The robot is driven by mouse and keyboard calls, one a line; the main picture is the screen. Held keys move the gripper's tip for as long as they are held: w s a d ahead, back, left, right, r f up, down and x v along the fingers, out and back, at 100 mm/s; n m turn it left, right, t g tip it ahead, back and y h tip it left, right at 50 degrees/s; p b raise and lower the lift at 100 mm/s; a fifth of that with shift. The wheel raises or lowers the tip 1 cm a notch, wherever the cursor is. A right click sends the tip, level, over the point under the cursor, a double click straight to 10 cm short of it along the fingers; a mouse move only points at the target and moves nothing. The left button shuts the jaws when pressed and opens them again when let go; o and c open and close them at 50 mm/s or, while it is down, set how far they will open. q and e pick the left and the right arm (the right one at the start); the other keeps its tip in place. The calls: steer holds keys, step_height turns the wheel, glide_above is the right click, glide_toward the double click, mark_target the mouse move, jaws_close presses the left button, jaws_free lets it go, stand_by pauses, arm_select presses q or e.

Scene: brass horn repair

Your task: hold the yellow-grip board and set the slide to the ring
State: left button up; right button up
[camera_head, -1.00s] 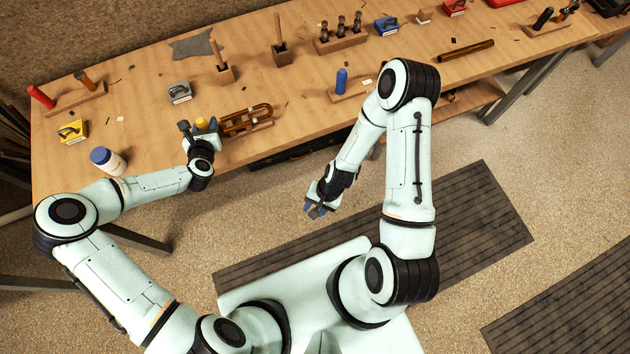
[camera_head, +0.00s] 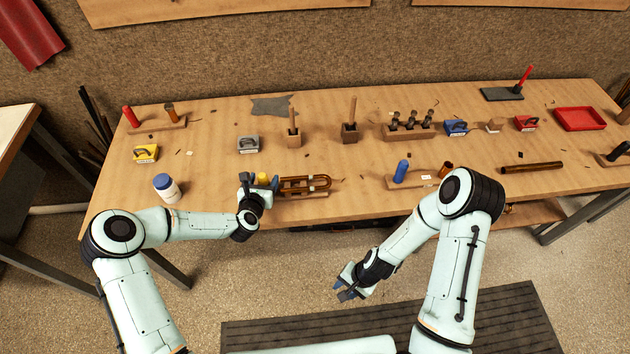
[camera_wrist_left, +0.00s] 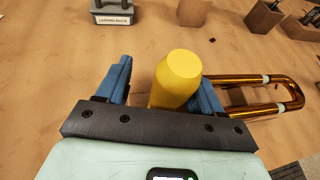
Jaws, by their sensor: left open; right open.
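The yellow grip (camera_wrist_left: 177,78) stands between the two blue fingers of my left gripper (camera_wrist_left: 160,85) in the left wrist view. The fingers are open, with a clear gap on the left side of the grip; the right finger is close to it, and contact cannot be told. In the head view the grip (camera_head: 262,179) shows beside my left gripper (camera_head: 257,183). The brass slide (camera_head: 305,184) lies on its wooden board (camera_head: 310,194) to the right of the grip. A pale ring-like band (camera_wrist_left: 266,79) shows on the slide's tube. My right gripper (camera_head: 346,285) is open and empty, in front of the bench.
A white jar with a blue lid (camera_head: 166,187) stands left of my left gripper. A grey block (camera_head: 248,144) and wooden holders (camera_head: 293,139) stand behind.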

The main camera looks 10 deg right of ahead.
arm_select(q)
steer(key=v, duration=1.2)
steer(key=s+d+f+m+g+h, duration=0.1)
steer(key=s+d+f+m+g, duration=0.1)
steer(key=s+f+m+g, duration=0.8)
steer(key=s+a+f+m+g, duration=0.2)
steer(key=s+f+m+g, duration=0.1)
steer(key=s+f+m, duration=0.8)
steer(key=s+m, duration=0.5)
steer(key=m, duration=0.3)
steer(key=shift+a+f, duration=0.25)
steer(key=shift+f, duration=0.1)
arm_select(e)
steer(key=s+f+n, duration=0.2)
steer(key=s+n, duration=0.2)
steer(key=s, duration=0.1)
steer(key=shift+s+n, duration=0.3)
steer(key=shift+s, duration=0.05)
steer(key=shift+d, duration=0.1)
